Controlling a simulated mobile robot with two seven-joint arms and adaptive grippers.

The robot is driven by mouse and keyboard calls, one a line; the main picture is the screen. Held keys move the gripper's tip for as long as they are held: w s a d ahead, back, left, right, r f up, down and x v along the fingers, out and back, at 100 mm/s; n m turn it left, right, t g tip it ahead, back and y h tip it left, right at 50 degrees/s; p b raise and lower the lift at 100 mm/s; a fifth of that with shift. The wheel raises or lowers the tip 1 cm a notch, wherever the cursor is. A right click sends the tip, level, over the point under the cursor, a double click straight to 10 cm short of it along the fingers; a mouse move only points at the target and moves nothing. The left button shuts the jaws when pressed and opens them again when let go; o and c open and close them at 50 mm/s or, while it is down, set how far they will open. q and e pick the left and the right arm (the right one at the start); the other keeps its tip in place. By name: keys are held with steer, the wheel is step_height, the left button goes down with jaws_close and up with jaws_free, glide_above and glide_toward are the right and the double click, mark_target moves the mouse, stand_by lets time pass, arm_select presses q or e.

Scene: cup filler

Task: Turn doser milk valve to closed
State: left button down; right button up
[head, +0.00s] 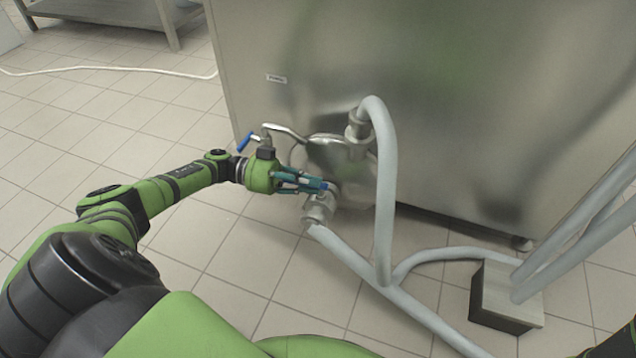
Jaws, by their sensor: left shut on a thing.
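My left gripper (312,184) is shut on the blue handle (325,186) of a metal valve (318,208). The fingers cover most of this handle, so its exact angle is hard to tell. The valve sits low in front of the steel machine, where a grey hose joins it from below. A second blue handle (245,142) shows above and left of my gripper, near a bent metal pipe (285,130). My right gripper is out of view.
The large steel cabinet (450,120) fills the back. Grey hoses (385,200) run down and right from the valve, close to my gripper. A metal box (505,297) stands on the floor at the right. The tiled floor at the left is mostly clear.

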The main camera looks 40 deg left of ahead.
arm_select(q)
steer(key=shift+w+d+r, duration=0.1)
steer(key=shift+w+r, duration=0.05)
steer(key=shift+r, duration=0.1)
steer(key=c, duration=1.3)
jaws_free()
steer(key=shift+o, duration=0.2)
steer(key=shift+f, duration=0.15)
steer(key=shift+s+a, duration=0.2)
steer(key=shift+a, duration=0.15)
steer(key=v, duration=1.1)
steer(key=shift+a, duration=0.1)
